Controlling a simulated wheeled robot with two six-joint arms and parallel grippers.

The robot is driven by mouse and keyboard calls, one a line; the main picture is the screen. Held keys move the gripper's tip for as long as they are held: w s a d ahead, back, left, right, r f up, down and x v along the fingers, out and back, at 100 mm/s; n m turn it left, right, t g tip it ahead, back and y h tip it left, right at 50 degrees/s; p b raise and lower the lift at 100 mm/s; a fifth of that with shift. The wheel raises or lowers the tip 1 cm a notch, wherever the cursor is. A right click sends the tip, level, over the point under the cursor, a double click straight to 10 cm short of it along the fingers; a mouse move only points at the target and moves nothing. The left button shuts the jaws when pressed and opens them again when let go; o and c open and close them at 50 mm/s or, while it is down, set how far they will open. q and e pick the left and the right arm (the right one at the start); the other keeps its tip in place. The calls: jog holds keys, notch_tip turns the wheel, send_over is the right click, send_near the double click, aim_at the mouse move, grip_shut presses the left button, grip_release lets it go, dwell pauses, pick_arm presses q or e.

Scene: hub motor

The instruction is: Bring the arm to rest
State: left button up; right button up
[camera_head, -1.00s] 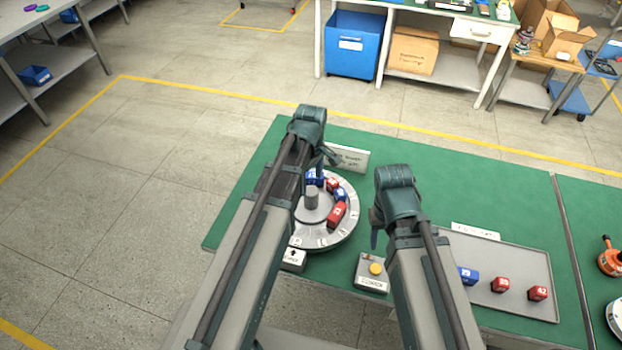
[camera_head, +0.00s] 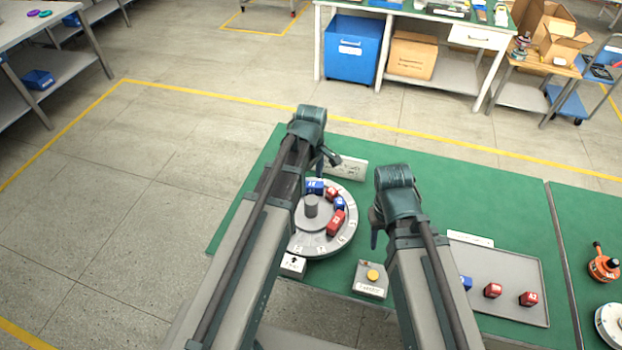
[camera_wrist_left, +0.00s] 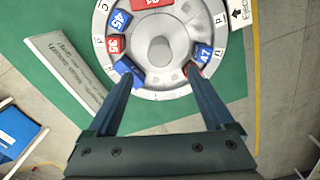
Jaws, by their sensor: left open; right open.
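My left gripper (camera_head: 328,160) hangs over the far left of the green table, above the grey round hub (camera_head: 327,245). In the left wrist view its two fingers (camera_wrist_left: 162,88) are spread apart and empty, with the hub (camera_wrist_left: 160,88) beyond them. Blue and red numbered blocks sit around the hub, among them a red block (camera_head: 336,222) and a blue block numbered 45 (camera_wrist_left: 121,21). A blue block near the right fingertip is numbered 47 (camera_wrist_left: 205,55). My right gripper (camera_head: 376,230) is open and empty, between the hub and the grey tray; its arm partly hides the tray.
The grey tray (camera_head: 520,272) on the right holds a blue block (camera_head: 466,283) and two red blocks. A yellow-button box (camera_head: 371,279) stands at the table's front edge. A white sign (camera_head: 347,168) stands behind the hub. Orange equipment (camera_head: 603,266) is on the adjoining table.

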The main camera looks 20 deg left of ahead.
dwell(0.3)
pick_arm(q)
jog(key=s+d+f+m+b, duration=0.1)
jog(key=s+d+m, duration=0.4)
jog(key=s+m, duration=0.2)
jog(key=s+d+f+m+y+b, duration=0.1)
jog(key=s+d+m, duration=0.4)
jog(key=m, duration=0.5)
jog(key=shift+s+d+f+m+b, duration=0.3)
jog(key=shift+s+f+b, duration=0.3)
jog(key=shift+s, duration=0.55)
